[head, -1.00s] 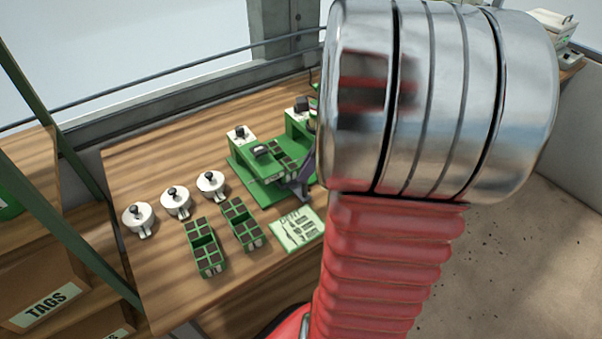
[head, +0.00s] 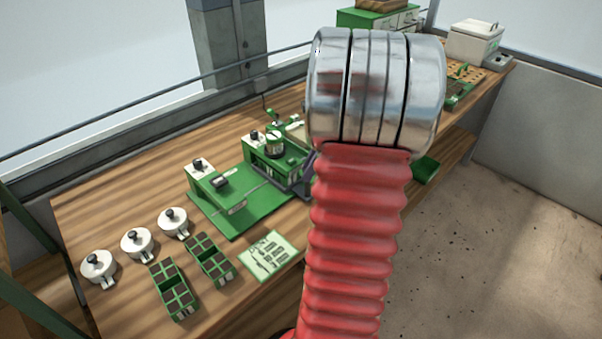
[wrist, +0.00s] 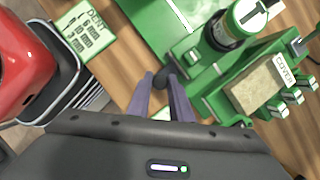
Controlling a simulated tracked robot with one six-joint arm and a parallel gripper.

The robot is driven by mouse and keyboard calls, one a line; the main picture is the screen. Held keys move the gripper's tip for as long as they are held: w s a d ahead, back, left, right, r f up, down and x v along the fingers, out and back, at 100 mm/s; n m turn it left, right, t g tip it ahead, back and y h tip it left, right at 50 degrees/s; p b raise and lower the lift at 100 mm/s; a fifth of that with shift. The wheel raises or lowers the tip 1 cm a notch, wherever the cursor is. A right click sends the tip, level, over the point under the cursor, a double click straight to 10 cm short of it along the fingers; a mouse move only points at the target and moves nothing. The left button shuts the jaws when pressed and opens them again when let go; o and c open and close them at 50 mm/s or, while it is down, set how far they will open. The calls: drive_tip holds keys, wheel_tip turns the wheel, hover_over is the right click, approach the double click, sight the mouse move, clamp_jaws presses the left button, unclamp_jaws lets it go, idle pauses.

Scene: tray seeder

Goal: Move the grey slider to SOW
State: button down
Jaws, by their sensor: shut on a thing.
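The green seeder base (head: 240,218) lies on the wooden bench, with a left station (head: 205,183) and a middle station (head: 268,158) carrying a round dark hopper (wrist: 222,30). The slider's dark grey handle (wrist: 163,75) shows in the wrist view at the base's front edge, between the two purple-grey fingers of my gripper (wrist: 160,84). My gripper is shut on it. In the head view, my gripper (head: 308,178) is partly hidden behind my arm, and the slider is at the middle station. I cannot read a SOW label.
A COVER block (wrist: 258,88) stands right of the hopper in the wrist view. A printed card (head: 268,255), two green cell trays (head: 173,290) (head: 211,260) and three white lidded pots (head: 98,267) (head: 137,243) (head: 173,223) lie to the left. A white box (head: 475,42) stands far right.

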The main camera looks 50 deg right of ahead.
drive_tip(key=c, duration=1.6)
unclamp_jaws()
drive_tip(key=v, duration=1.3)
drive_tip(key=shift+s+d+r, duration=0.1)
drive_tip(key=shift+s+r, duration=0.05)
drive_tip(key=shift+r, duration=0.15)
